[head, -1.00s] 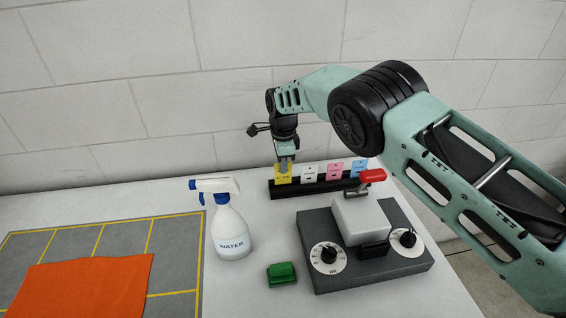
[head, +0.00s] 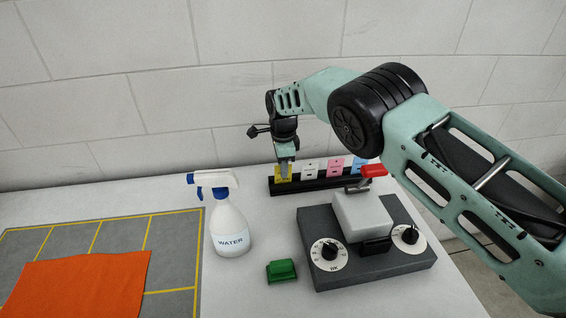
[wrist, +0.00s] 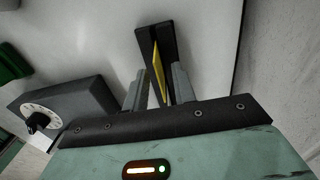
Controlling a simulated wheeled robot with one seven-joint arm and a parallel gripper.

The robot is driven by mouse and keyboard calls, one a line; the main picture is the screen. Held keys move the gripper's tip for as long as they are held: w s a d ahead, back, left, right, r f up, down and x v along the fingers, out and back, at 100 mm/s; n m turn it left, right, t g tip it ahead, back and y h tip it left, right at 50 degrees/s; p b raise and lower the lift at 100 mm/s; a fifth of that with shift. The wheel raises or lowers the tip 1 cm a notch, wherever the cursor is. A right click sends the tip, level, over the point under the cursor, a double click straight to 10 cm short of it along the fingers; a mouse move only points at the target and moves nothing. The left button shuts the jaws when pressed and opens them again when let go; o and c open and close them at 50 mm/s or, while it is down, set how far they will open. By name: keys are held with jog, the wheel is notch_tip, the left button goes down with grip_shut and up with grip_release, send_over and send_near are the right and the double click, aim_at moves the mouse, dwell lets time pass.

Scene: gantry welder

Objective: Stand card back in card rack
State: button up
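The yellow card (head: 279,173) stands in the left end of the black card rack (head: 318,185) against the wall side of the table. My gripper (head: 286,177) is right over that card, pointing down, and its fingers hide part of the card's face. In the wrist view the two fingertips (wrist: 160,68) are apart, with the thin yellow card (wrist: 158,72) edge-on between them and a gap on each side. The card looks slightly tilted there. The end of the rack (wrist: 148,38) shows beyond it. The card's bottom edge is hidden in the rack.
White (head: 309,168), pink (head: 335,165) and blue (head: 358,166) cards stand in the rack. A grey machine with dials (head: 320,270) and a red-handled lever (head: 372,171) stands close in front. A water spray bottle (head: 231,235) and green block (head: 281,271) are nearby.

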notch_tip(320, 180, up, 17)
jog(key=b, duration=0.4)
jog(key=s+d+r+n+y, duration=0.1)
jog(key=s+d+r+n, duration=0.1)
jog(key=s+n, duration=0.25)
jog(key=s+d+r+n+y, duration=0.1)
jog(key=s+r+n, duration=0.2)
jog(key=s, duration=0.3)
jog(key=s+d+f+n, duration=0.1)
jog(key=s+d+n, duration=0.3)
jog(key=s, duration=0.6)
jog(key=s+d+f+n+h, duration=0.1)
jog(key=s+d+n, duration=0.3)
jog(key=s, duration=0.7)
jog(key=s+d+f+n, duration=0.3)
jog(key=s+n, duration=0.5)
jog(key=s, duration=0.3)
jog(key=shift+s+d, duration=0.2)
jog(key=shift+d, duration=0.7)
